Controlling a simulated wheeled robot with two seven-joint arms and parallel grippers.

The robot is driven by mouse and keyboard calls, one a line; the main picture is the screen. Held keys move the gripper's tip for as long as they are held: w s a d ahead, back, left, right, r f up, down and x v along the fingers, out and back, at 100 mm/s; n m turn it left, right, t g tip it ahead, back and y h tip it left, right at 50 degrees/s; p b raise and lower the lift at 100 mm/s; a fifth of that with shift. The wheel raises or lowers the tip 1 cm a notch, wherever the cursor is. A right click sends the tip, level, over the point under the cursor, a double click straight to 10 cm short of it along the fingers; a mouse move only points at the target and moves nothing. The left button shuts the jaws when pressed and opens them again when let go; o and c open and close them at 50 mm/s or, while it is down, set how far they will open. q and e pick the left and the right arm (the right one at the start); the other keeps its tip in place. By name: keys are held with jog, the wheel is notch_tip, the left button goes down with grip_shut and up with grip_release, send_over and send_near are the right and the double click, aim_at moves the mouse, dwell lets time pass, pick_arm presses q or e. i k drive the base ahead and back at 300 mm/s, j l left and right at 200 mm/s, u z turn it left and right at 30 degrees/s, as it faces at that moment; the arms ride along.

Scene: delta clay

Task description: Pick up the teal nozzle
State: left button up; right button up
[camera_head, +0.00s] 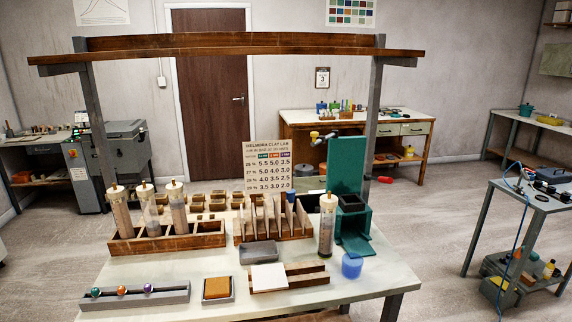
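The teal nozzle (95,292) is a small round green-teal piece at the left end of a grey rack (160,297) at the front left of the table. An orange-red nozzle (121,290) and a purple nozzle (147,288) sit to its right in the same rack. Neither of my grippers shows in the head view.
A wooden crate (166,241) with several clay cartridges stands behind the rack. An orange sponge tray (217,290) is to its right. A wooden beam (230,52) spans overhead.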

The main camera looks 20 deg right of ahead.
aim_at(95, 292)
jog(key=i+j, duration=0.35)
jog(key=j, duration=0.2)
jog(key=i+j, duration=0.4)
jog(key=j+u, duration=0.05)
jog(key=j, duration=0.1)
